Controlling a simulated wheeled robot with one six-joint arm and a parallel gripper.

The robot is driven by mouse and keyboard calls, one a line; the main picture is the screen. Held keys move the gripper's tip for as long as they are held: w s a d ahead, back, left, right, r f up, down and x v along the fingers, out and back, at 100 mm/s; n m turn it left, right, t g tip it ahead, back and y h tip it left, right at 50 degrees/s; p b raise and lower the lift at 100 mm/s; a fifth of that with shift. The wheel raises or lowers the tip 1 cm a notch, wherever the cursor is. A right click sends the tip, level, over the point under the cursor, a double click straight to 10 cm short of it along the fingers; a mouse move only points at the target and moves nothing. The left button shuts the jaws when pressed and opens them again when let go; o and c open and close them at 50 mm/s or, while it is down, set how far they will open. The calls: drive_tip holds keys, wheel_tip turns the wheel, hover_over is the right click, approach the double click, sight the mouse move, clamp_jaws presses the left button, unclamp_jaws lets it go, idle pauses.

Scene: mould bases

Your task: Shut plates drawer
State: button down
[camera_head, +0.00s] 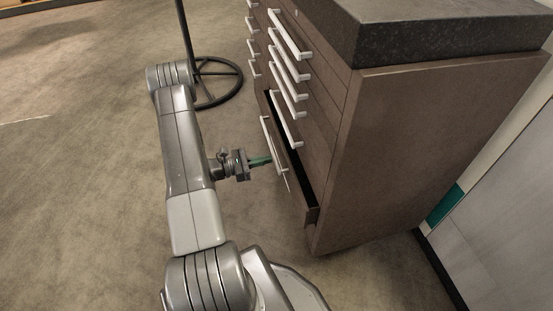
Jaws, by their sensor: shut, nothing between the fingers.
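One low drawer (288,177) of the brown cabinet stands pulled out a little, with a dark gap showing between its front and the cabinet. It has a long white handle (270,147). My gripper (268,160) is shut and empty, with its green fingertips at the drawer front, close to the handle. I cannot tell whether the fingertips touch it. The inside of the drawer is mostly hidden.
The brown cabinet (400,140) has a dark stone top (440,30) and several other drawers with white handles, which look shut. A dark stand with a round base (218,103) is on the floor behind my arm. Carpet (80,180) at left is clear.

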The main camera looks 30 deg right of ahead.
sight(285, 156)
drive_tip(key=shift+b+x, duration=0.35)
drive_tip(key=shift+x, duration=1.95)
drive_tip(key=shift+b+x, duration=0.35)
drive_tip(key=shift+x, duration=0.95)
drive_tip(key=shift+a, duration=0.1)
